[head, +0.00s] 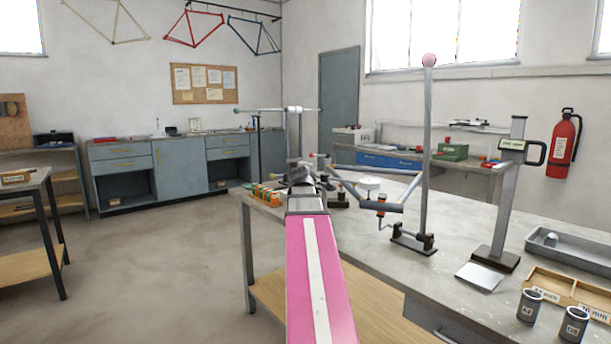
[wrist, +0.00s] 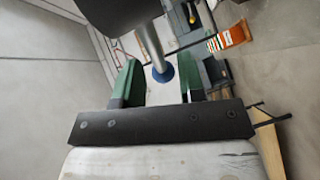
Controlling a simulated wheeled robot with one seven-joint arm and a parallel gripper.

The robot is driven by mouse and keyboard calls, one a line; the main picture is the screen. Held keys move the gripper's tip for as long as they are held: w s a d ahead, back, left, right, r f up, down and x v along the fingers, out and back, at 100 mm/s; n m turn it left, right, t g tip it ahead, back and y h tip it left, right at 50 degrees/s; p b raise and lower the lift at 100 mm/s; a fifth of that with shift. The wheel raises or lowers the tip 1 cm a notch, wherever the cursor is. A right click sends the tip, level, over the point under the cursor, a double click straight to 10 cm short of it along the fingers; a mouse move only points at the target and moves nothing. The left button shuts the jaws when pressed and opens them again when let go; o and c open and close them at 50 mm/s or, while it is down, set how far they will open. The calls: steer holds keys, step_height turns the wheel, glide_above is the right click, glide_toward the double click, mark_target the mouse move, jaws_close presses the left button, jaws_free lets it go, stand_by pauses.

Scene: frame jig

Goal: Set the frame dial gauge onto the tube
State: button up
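My gripper (wrist: 161,82) shows in the wrist view as two green fingers standing apart. A grey rod ending in a blue disc (wrist: 162,75) appears between them, with gaps at both sides; I cannot tell its depth or whether it belongs to the gauge. In the head view my pink arm hides the fingers. Blue-grey frame tubes (head: 388,208) are on the bench jig, beside a tall post (head: 427,150) with a pink ball on top. A small round white piece (head: 368,184) behind the tubes may be the dial gauge, but it is too small to be sure.
The workbench (head: 465,225) carries a measuring stand (head: 503,195), a grey tray (head: 575,252), a wooden box (head: 565,292) and two dark cups (head: 530,306).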

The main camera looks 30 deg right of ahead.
steer(key=v, duration=0.8)
steer(key=shift+s+a, duration=0.3)
steer(key=w+a+f+m+g+y, duration=0.1)
steer(key=a+f+g+y, duration=0.1)
steer(key=a+f, duration=0.5)
steer(key=a+f+m+g+y, duration=0.2)
steer(key=a+f, duration=0.1)
steer(key=f, duration=0.8)
steer(key=w+a+f+m+g+y, duration=0.15)
steer(key=a+f, duration=0.35)
steer(key=f, duration=0.5)
steer(key=s+a+f+m+g+y, duration=0.2)
steer(key=s+a+f+g, duration=0.2)
steer(key=s+a+f, duration=0.2)
steer(key=s+a+f+m+g+y, duration=0.2)
steer(key=s+a+f+g, duration=0.2)
steer(key=a+f, duration=0.7)
step_height(320, 180, down, 4)
steer(key=shift+s, duration=1.15)
